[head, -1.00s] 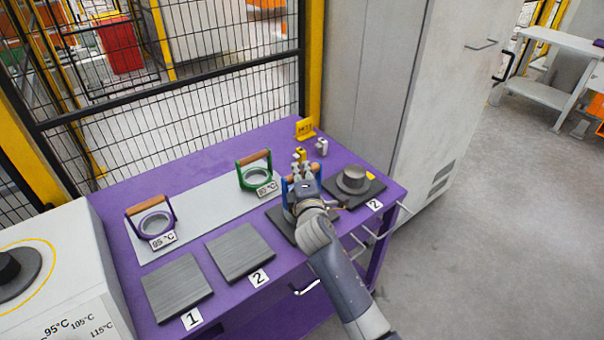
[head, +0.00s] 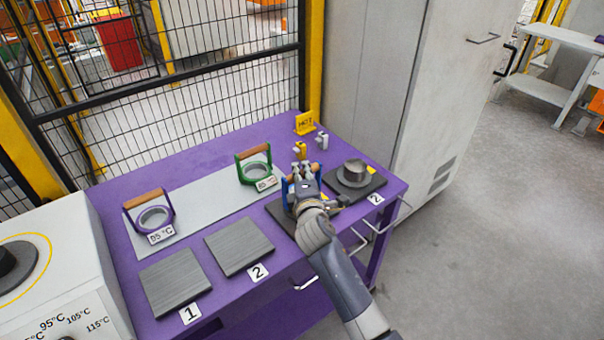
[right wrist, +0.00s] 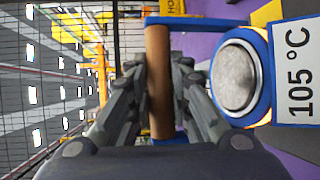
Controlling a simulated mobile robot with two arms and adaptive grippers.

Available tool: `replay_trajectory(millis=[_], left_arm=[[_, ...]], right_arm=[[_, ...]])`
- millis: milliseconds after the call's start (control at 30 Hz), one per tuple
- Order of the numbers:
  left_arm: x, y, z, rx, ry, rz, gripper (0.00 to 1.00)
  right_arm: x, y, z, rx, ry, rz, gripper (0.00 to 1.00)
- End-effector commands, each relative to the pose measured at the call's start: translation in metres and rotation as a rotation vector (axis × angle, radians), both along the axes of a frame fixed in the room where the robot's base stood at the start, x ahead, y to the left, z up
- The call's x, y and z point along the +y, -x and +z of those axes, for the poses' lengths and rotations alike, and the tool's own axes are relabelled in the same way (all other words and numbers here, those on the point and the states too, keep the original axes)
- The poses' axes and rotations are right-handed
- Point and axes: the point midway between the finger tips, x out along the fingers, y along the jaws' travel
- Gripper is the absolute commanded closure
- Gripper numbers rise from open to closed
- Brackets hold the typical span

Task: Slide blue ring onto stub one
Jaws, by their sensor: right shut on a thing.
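The blue ring (right wrist: 265,72) has a blue frame with a wooden handle (right wrist: 159,80) and a 105 °C tag. My right gripper (right wrist: 160,85) is shut on that handle. In the head view the ring (head: 285,191) is mostly hidden behind my right gripper (head: 301,172), over the dark plate (head: 279,213) left of the plate marked 2. In the right wrist view a round grey metal stub top (right wrist: 235,77) shows inside the ring's opening. How far down the ring sits around this stub cannot be told. My left gripper is not in view.
A bare stub (head: 353,172) stands on the right plate marked 2. A green ring (head: 254,172) and a purple ring (head: 153,217) stand on the grey strip. Two empty dark pads (head: 175,282) lie in front. A yellow HOT sign (head: 305,123) stands at the back.

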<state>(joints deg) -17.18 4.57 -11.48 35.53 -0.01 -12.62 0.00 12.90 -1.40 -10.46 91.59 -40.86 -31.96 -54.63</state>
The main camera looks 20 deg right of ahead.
Motion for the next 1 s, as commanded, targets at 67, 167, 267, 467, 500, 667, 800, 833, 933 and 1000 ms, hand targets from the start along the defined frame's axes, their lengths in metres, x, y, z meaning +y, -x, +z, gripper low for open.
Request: replay_trajectory(millis=[67, 167, 267, 467, 500, 667, 800, 833, 933, 1000], left_arm=[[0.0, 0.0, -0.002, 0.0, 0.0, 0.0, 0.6], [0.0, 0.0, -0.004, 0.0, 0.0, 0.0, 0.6], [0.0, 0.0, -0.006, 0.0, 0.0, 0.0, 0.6], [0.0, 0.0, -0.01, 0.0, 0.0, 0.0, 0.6], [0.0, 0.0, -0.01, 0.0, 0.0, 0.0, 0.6], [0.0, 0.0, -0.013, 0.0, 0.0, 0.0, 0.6], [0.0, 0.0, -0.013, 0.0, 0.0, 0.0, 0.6], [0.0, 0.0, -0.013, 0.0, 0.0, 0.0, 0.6], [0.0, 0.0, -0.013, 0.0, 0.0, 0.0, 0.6], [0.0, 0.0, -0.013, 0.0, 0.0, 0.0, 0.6]], right_arm=[[0.0, 0.0, -0.001, -0.004, 0.001, 0.0, 1.0], [0.0, 0.0, -0.003, -0.004, 0.001, 0.0, 1.0], [0.0, 0.0, -0.006, -0.004, 0.001, 0.0, 1.0], [0.0, 0.0, -0.011, -0.004, 0.001, 0.0, 1.0], [0.0, 0.0, -0.012, -0.004, 0.0, 0.0, 1.0], [0.0, 0.0, -0.016, -0.004, 0.0, 0.0, 1.0], [0.0, 0.0, -0.016, -0.004, 0.0, 0.0, 0.63], [0.0, 0.0, -0.016, -0.003, 0.0, 0.0, 0.58], [0.0, 0.0, -0.016, -0.002, -0.001, 0.0, 0.58], [0.0, 0.0, -0.017, -0.001, -0.001, 0.0, 0.58]])
